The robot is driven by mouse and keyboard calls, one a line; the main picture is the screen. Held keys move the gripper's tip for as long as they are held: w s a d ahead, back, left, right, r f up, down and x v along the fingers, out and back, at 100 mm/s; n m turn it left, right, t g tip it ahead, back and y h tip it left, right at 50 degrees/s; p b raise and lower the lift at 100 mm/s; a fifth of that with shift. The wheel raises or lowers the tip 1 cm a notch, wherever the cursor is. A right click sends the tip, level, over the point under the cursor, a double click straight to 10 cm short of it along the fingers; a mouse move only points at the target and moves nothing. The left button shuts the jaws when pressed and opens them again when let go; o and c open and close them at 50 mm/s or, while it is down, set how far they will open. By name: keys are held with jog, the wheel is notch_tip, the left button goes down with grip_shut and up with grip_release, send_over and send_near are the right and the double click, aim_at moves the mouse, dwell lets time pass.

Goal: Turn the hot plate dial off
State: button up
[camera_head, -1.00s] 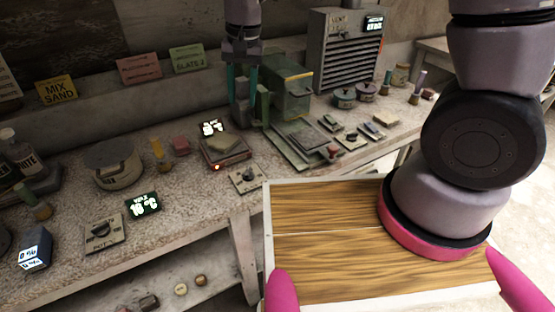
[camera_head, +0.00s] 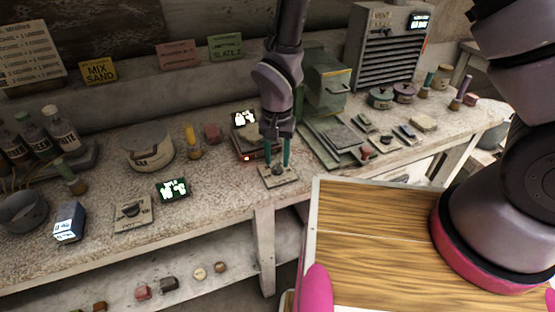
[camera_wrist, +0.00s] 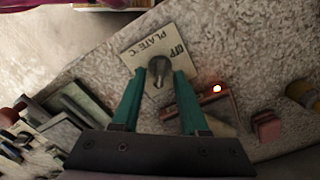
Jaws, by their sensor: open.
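The hot plate dial is a dark round knob (camera_wrist: 158,66) on a pale square panel (camera_wrist: 136,52) lettered "PLATE °C" and "OFF". In the head view the panel (camera_head: 291,180) lies near the bench's front edge, and my gripper's fingers partly hide the knob. My gripper (camera_head: 276,166) points down over the panel with its green fingers apart. In the wrist view my gripper (camera_wrist: 159,73) has one fingertip on each side of the knob; contact cannot be told. The hot plate (camera_head: 246,152) sits just behind, with an orange light lit, partly hidden by my arm.
A second dial panel (camera_head: 133,213) and a green-lit display (camera_head: 173,189) lie to the left. A white display (camera_head: 244,118) stands behind the hot plate. A green press (camera_head: 325,85) and flat plates (camera_head: 342,138) are to the right. A round pot (camera_head: 149,153) stands at left.

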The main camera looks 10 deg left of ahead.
jog(key=shift+f, duration=0.55)
grip_shut()
